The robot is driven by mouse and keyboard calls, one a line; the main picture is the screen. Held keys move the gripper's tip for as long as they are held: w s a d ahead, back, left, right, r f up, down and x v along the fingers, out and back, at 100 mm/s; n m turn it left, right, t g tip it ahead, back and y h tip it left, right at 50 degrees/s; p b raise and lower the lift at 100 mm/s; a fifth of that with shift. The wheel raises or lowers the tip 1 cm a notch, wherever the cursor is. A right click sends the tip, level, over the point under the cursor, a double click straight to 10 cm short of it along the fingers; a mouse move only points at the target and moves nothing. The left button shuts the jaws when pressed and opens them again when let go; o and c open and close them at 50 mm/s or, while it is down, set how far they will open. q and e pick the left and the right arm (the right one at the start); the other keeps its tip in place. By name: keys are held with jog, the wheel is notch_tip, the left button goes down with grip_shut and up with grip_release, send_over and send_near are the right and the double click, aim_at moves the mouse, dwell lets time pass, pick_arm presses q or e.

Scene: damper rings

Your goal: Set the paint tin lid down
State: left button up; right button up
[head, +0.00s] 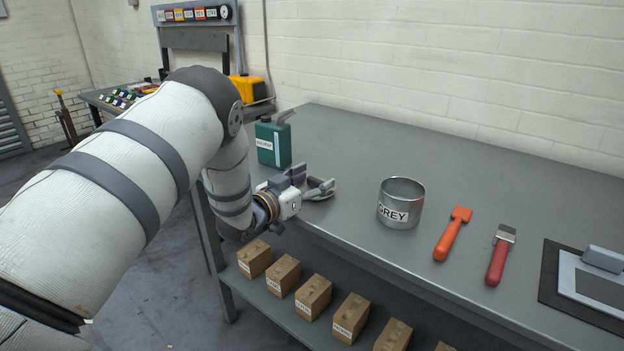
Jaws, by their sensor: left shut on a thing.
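My left gripper (312,181) reaches in over the front left part of the grey bench and is shut on the paint tin lid (319,194). The lid is a small grey disc, partly hidden by the fingers. It is low over the bench top, and I cannot tell whether it touches the surface. The open metal paint tin (401,204), labelled GREY, stands upright to the right of the gripper, apart from it. My right gripper is not in view.
A green solvent can (273,143) stands just behind my left gripper. An orange tool (453,234), a red-handled brush (500,256) and a dark tray (555,296) lie to the right. Several small boxes (313,297) sit on the lower shelf. The back of the bench (400,140) is clear.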

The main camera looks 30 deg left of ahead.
pick_arm(q)
jog(key=shift+f, duration=0.15)
jog(key=o, duration=1.1)
jog(key=shift+o, duration=0.2)
jog(key=s+a, duration=0.1)
jog(key=s, duration=1.1)
jog(key=shift+r, duration=0.25)
grip_shut()
